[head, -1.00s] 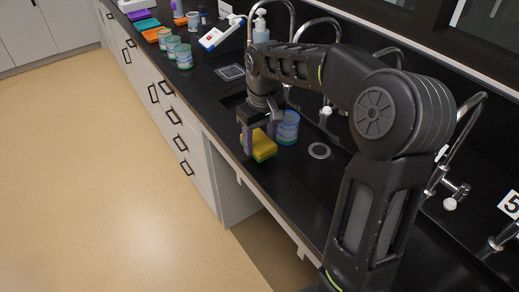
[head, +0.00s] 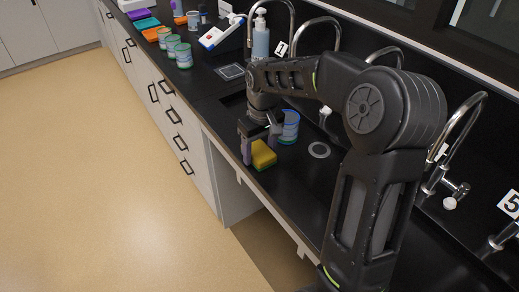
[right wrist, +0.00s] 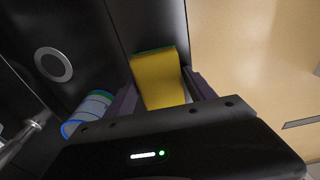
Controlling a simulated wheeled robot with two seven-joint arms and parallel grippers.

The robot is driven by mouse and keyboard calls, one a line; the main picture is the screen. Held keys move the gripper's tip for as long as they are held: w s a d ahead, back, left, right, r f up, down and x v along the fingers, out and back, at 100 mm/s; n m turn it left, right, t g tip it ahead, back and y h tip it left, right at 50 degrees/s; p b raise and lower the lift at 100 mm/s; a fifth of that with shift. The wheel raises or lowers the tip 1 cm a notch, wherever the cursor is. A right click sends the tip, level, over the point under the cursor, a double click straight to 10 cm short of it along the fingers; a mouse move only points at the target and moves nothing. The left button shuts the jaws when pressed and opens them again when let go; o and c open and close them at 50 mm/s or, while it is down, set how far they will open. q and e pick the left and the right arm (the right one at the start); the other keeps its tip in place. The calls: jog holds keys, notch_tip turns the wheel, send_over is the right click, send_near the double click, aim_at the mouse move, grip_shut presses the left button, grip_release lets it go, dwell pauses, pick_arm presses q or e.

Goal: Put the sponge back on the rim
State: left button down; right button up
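The sponge (head: 264,154), yellow on top with a green layer, is on the black counter's front strip near the edge. It also shows in the right wrist view (right wrist: 158,80), between the two fingers and slightly turned to them. My right gripper (head: 261,146) is over the sponge, fingers pointing down on either side. In the right wrist view, my right gripper (right wrist: 162,97) looks open, with a narrow gap between the sponge and the right finger. The rim (head: 284,175) is the dark strip along the counter's front. My left gripper is not in view.
A blue-banded cup (head: 289,127) stands close behind the gripper; it also shows in the right wrist view (right wrist: 88,113). Taps line the back. Several jars (head: 183,56) stand farther left. The floor drops off beyond the front edge.

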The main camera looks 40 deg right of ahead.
aim_at(261, 152)
jog(key=shift+o, duration=1.2)
notch_tip(261, 152, up, 12)
jog(key=s, duration=0.1)
jog(key=shift+r, duration=0.2)
jog(key=shift+f, duration=0.1)
